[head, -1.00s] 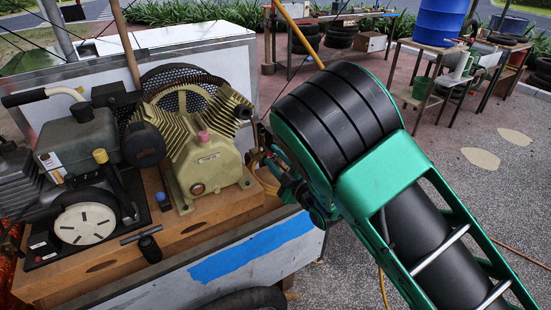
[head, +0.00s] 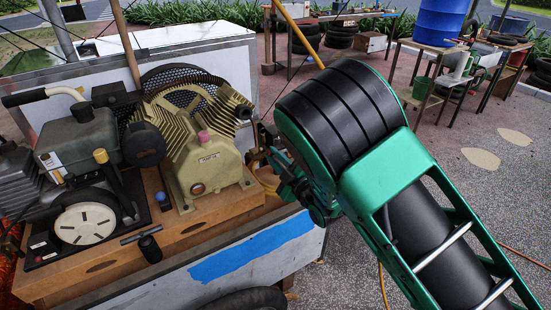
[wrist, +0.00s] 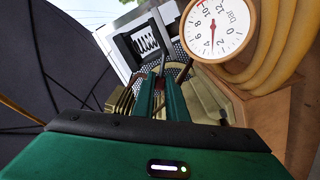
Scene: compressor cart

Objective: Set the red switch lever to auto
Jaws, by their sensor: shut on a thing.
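My gripper (wrist: 163,84) shows in the wrist view, its two green fingers close together and pointing at a white box with a black panel (wrist: 147,42). The fingers are shut on a thin thing at their tips, which I take to be the red switch lever. The lever is hidden between the fingers, and its red colour and setting cannot be made out. In the head view my arm covers the switch area, to the right of the tan compressor (head: 208,165).
A round pressure gauge (wrist: 215,28) with a red needle sits close to the right of my fingers. Yellow-brown hoses (wrist: 284,50) curve beside it. In the head view the wooden deck (head: 185,235) carries the compressor and the engine (head: 80,140).

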